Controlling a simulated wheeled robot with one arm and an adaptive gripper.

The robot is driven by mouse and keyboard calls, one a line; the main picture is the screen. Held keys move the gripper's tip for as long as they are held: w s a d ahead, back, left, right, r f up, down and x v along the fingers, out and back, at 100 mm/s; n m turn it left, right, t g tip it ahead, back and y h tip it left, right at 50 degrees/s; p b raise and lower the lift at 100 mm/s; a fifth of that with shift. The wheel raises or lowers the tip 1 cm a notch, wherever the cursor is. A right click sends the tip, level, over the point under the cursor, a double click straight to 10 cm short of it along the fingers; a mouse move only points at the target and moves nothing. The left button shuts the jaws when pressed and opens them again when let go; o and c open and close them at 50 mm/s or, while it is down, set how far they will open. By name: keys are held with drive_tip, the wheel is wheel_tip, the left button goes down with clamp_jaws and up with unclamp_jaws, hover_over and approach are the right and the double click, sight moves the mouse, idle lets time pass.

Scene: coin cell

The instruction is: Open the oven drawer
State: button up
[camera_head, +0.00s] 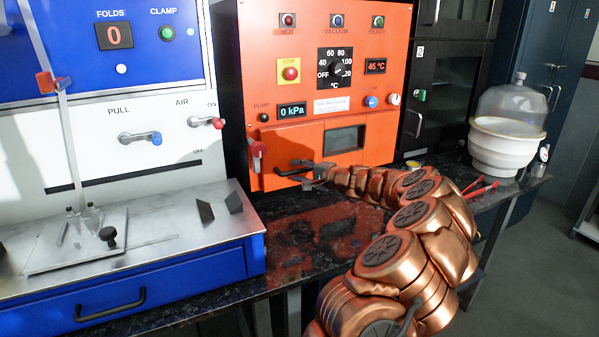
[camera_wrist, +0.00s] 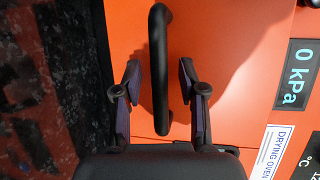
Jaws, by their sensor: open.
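The orange drying oven (camera_head: 262,75) stands on the dark bench at the middle of the head view. Its drawer front (camera_head: 284,146) is low on the oven face and looks shut. A black bar handle (camera_head: 285,172) shows at its lower part, partly hidden by my gripper (camera_head: 312,172). In the wrist view the handle (camera_wrist: 158,40) runs upright in the picture, between the two fingers of my gripper (camera_wrist: 159,80). The fingers are open, one on each side of the bar, with visible gaps. I cannot tell their exact depth against the bar.
A red lever (camera_head: 257,150) sits on the oven's left edge, near the handle. A blue and white machine (camera_head: 170,165) stands to the left. A white vessel with a clear dome (camera_head: 508,135) and red tongs (camera_head: 481,189) are to the right. The bench before the oven (camera_head: 310,235) is clear.

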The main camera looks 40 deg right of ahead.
drive_tip(key=shift+c, duration=0.3)
clamp_jaws()
idle(0.4)
